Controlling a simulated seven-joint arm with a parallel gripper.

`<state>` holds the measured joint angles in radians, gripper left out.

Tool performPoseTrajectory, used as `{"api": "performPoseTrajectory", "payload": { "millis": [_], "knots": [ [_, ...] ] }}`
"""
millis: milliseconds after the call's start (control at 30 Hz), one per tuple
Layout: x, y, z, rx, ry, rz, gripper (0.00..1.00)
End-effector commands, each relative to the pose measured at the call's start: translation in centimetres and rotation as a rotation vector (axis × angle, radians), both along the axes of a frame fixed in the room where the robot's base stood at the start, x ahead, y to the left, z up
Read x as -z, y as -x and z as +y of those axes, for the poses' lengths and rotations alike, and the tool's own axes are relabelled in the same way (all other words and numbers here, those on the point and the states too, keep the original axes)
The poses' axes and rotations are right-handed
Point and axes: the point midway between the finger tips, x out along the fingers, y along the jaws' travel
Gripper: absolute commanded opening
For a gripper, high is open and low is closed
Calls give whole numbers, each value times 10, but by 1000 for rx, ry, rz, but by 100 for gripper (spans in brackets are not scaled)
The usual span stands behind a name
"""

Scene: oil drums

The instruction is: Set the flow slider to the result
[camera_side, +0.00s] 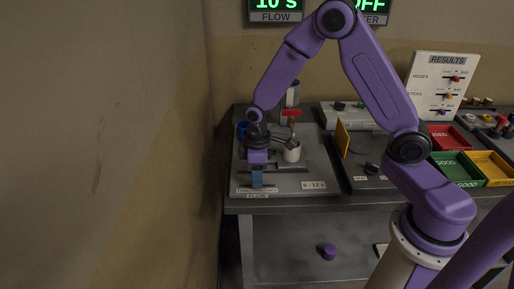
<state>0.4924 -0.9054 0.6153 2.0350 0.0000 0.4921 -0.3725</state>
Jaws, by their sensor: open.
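My gripper (257,178) points down at the front left of the grey flow station (290,170), over the strip of small labels at the station's front edge. It is open. The flow slider is there, but its knob is not clearly told apart from my fingers, and I cannot tell whether they touch it. A label reading "FLOW" (257,196) is at the front edge below my gripper. The green display (276,6) above "FLOW" reads about "10 s". A range label (314,185) seems to read "8 - 12 s". The results board (441,85) stands at the right with coloured markers.
A white cup (292,153) and a red valve-like part (291,113) stand just right of my gripper. A yellow upright plate (342,138) stands farther right. Red (447,137), green (456,168) and yellow (491,166) trays lie at the right. A purple object (328,251) sits below the tabletop.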

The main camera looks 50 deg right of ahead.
Motion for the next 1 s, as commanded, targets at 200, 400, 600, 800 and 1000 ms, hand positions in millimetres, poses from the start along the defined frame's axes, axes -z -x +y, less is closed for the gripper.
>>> {"api": "performPoseTrajectory", "payload": {
  "millis": [200, 400, 600, 800, 1000],
  "knots": [
    [-37, -1, 0, 0, -3, -7, 45],
    [-77, -1, 0, 0, -3, -7, 45],
    [-118, -1, 1, 0, -4, -8, 45],
    [-150, -1, 0, 0, -2, -5, 45],
    [-164, 0, 0, 1, -1, -2, 45]
  ]
}}
